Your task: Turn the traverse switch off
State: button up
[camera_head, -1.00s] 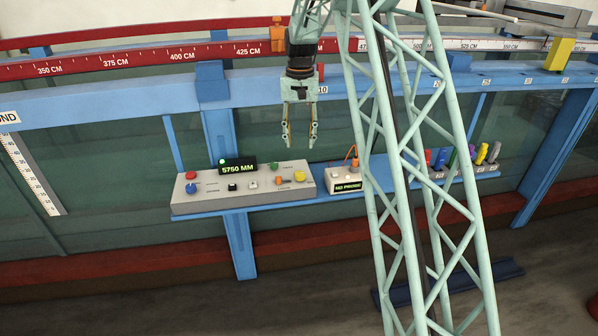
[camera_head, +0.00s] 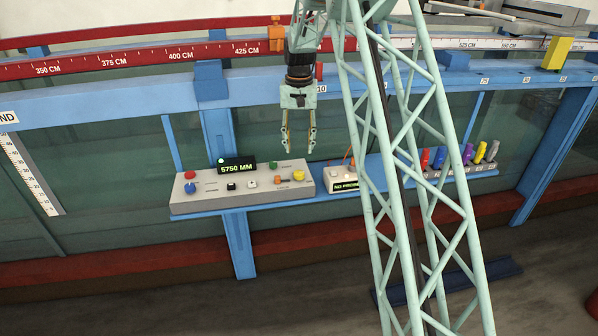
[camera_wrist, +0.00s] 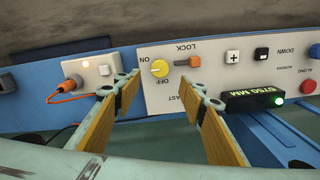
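The control panel (camera_head: 240,195) is a pale box on a blue shelf. A yellow rotary knob at its right end (camera_head: 299,175) has ON and OFF lettering beside it in the wrist view (camera_wrist: 160,68), where the picture is upside down. No label reading traverse is legible. A pale mark on the knob lies roughly toward ON, but its exact setting is hard to tell. My gripper (camera_head: 299,150) is open and empty above the knob's end of the panel. In the wrist view its fingertips (camera_wrist: 158,90) straddle the knob's area, apart from it.
An orange LOCK lever (camera_wrist: 187,62) sits close beside the knob. The panel also has a green knob (camera_head: 273,166), a lit 5750 MM display (camera_head: 237,167) and several buttons. A white probe box (camera_head: 343,178) with an orange cable stands just right of it.

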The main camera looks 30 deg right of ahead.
aim_at(299, 173)
notch_tip(299, 173, down, 12)
jog(key=shift+r, duration=0.15)
dwell(0.5)
jog(key=shift+c, duration=0.2)
jog(key=c, duration=0.8)
